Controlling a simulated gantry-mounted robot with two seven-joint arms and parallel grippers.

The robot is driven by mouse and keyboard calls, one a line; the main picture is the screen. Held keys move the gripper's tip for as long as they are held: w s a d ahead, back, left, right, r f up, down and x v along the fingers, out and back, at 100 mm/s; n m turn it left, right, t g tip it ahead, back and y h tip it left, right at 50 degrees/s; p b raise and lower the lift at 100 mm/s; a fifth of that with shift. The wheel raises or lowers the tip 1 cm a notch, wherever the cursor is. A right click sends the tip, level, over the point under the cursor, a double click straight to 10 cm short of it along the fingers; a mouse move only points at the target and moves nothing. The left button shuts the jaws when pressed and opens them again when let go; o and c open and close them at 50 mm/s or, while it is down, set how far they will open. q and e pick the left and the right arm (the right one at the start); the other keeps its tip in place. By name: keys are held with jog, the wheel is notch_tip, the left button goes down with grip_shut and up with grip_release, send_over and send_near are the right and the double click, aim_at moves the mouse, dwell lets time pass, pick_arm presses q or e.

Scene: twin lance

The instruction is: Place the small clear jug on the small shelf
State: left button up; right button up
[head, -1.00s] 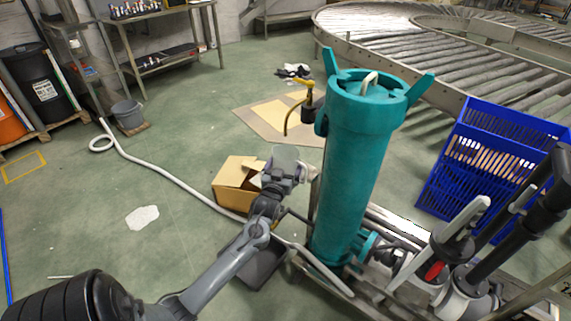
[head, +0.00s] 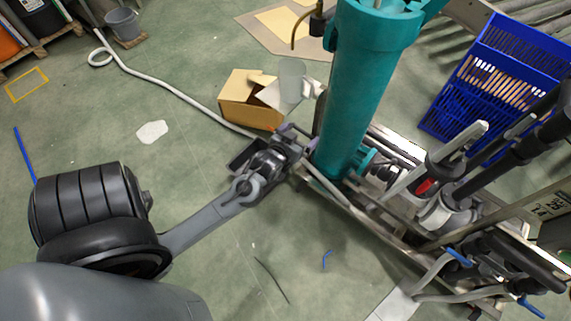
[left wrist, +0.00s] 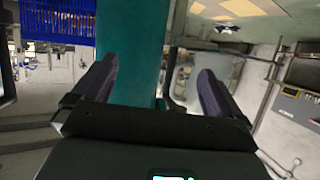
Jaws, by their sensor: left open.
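The small clear jug (head: 291,82) shows in the head view as a pale, see-through upright vessel, left of the teal column (head: 358,90) and overlapping the cardboard box in the picture. Its handle side faces the column. What bears it is hard to make out, and I cannot pick out the small shelf clearly. My left gripper (head: 298,136) is open and empty below the jug in the picture, apart from it and close to the column's lower part. In the left wrist view the two dark fingers (left wrist: 158,85) stand wide apart, with the teal column behind them. My right gripper is not in view.
An open cardboard box (head: 247,101) stands on the floor behind my gripper. A metal cart (head: 385,225) carries the column and several tools at the right. A blue crate (head: 497,90) stands behind it. A white hose (head: 170,85) crosses the floor.

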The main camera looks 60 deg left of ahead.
pick_arm(q)
jog(key=s+d+f+m+g+h, duration=0.1)
jog(key=s+d+m+g+h, duration=0.2)
jog(key=s+d, duration=0.5)
jog(key=s+d+f+m+g+h, duration=0.1)
jog(key=s+d+m+g+h, duration=0.2)
jog(key=s+d, duration=0.6)
jog(key=d+m+g, duration=0.1)
jog(key=d+g, duration=0.1)
jog(key=d, duration=0.2)
jog(key=shift+s+d+f+h, duration=0.15)
jog(key=shift+f+h, duration=0.1)
jog(key=shift+h, duration=0.05)
jog(key=shift+r, duration=0.1)
notch_tip(320, 180, up, 60)
jog(key=p, duration=6)
jog(key=shift+r+p, duration=0.25)
jog(key=shift+p, duration=0.1)
jog(key=shift+f, duration=0.1)
jog(key=shift+c, duration=0.3)
